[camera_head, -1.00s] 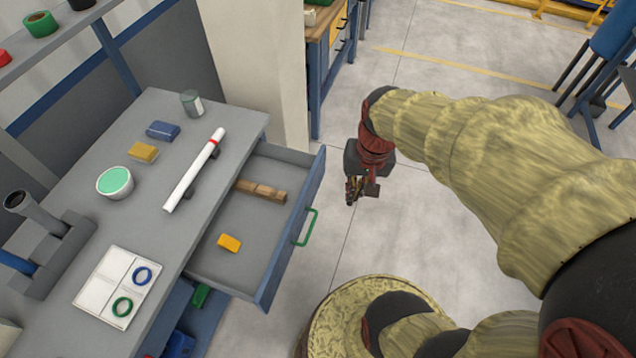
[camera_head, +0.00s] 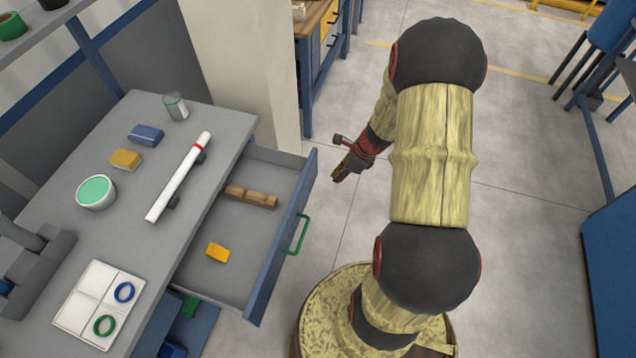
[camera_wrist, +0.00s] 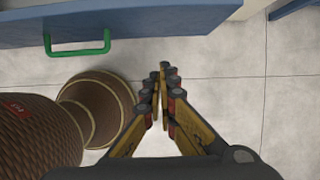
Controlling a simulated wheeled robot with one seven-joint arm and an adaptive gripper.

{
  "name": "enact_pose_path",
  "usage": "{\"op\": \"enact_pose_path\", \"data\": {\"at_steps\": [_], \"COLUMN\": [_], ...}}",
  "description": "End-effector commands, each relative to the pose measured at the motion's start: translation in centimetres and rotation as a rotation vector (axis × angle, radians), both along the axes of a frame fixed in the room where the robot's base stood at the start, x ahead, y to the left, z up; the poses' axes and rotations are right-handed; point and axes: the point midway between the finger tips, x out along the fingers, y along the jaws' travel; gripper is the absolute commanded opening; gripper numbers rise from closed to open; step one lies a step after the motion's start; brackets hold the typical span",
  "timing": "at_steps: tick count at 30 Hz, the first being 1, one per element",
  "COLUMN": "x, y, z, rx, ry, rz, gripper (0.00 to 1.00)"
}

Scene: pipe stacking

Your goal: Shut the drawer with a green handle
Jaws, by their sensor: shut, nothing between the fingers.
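The drawer (camera_head: 283,258) is pulled out from under the grey workbench, and its blue front carries a green handle (camera_head: 298,236). A yellow block (camera_head: 217,253) and a brown wooden piece (camera_head: 250,196) lie inside it. My gripper (camera_head: 338,175) is to the right of the drawer front, apart from it, over the floor. In the wrist view the green handle (camera_wrist: 78,46) is at the upper left on the blue front (camera_wrist: 120,22). My gripper's fingertips (camera_wrist: 164,70) are together and empty, to the right of and below the handle, not touching it.
On the workbench top (camera_head: 150,245) are a white pipe (camera_head: 180,178) with a red band, a green-filled bowl (camera_head: 96,192), blue and yellow blocks, and a white tray (camera_head: 75,310) with rings. A pale pillar (camera_head: 240,60) stands behind the drawer. Open floor lies right of the drawer.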

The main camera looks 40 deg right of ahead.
Motion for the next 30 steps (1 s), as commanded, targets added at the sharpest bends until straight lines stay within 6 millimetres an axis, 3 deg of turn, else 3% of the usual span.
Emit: {"op": "enact_pose_path", "data": {"at_steps": [5,18,24,30], "x": [0.5,3.0,5.2,6.2], "y": [0.4,2.3,3.9,4.5], "z": [-1.7,-9.6,-9.3,-9.2], "rx": [0.004,0.003,0.001,0.002], "ry": [0.002,0.002,0.001,0.001], "rz": [-0.006,-0.001,0.002,0.0], "gripper": [0.0,0.0,0.0,0.0]}}
